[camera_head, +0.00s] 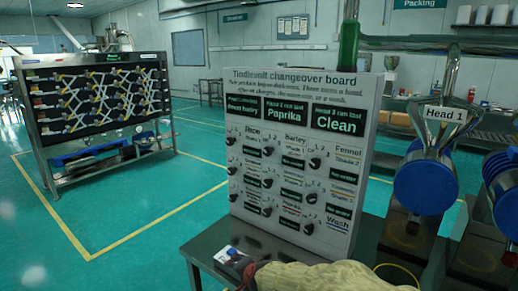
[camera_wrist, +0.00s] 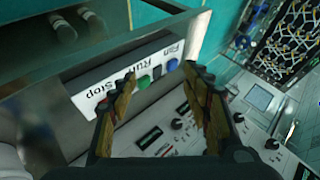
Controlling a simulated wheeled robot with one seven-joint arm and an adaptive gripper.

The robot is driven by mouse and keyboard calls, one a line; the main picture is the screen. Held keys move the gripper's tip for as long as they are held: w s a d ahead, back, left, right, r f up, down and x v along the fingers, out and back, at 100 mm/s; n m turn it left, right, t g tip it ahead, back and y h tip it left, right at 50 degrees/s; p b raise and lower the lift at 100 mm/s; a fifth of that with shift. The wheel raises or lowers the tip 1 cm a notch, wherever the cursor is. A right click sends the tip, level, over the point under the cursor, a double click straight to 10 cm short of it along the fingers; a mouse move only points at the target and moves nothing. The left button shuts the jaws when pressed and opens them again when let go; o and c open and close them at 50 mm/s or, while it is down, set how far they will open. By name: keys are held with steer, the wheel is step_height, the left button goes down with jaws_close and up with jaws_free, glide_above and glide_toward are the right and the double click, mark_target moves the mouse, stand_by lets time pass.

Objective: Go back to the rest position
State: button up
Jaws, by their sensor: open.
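My gripper (camera_wrist: 159,69) shows in the wrist view with its two brownish fingers spread apart and nothing between them. It is open. Beyond the fingertips is a white panel (camera_wrist: 115,88) lettered Run, Stop and Fan, with a green button (camera_wrist: 143,83) and a blue button (camera_wrist: 172,65). I cannot tell whether a finger touches the panel.
The white changeover board (camera_head: 295,85) with several black knobs stands on a metal table (camera_head: 205,255). The blue-ended Head 1 unit (camera_head: 425,185) is at right. A rack (camera_head: 95,95) stands left; green floor between is clear.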

steer(key=s+d+r+n+g+p, duration=0.1)
steer(key=s+d+r+n+g, duration=0.15)
steer(key=s+d, duration=0.4)
steer(key=s+d+r+n+g+h+p, duration=0.1)
steer(key=s+d+r+n, duration=0.2)
steer(key=s, duration=0.7)
steer(key=s+d+r+n+g+p, duration=0.15)
steer(key=s+d+n, duration=0.25)
steer(key=s, duration=0.4)
steer(key=s+d+r+m+t+h+p, duration=0.1)
steer(key=s+d+r+h+p, duration=0.1)
steer(key=s+d+r, duration=0.6)
steer(key=d+r, duration=0.2)
steer(key=d, duration=0.1)
steer(key=shift+s+t+h, duration=0.15)
steer(key=shift+t+h, duration=0.15)
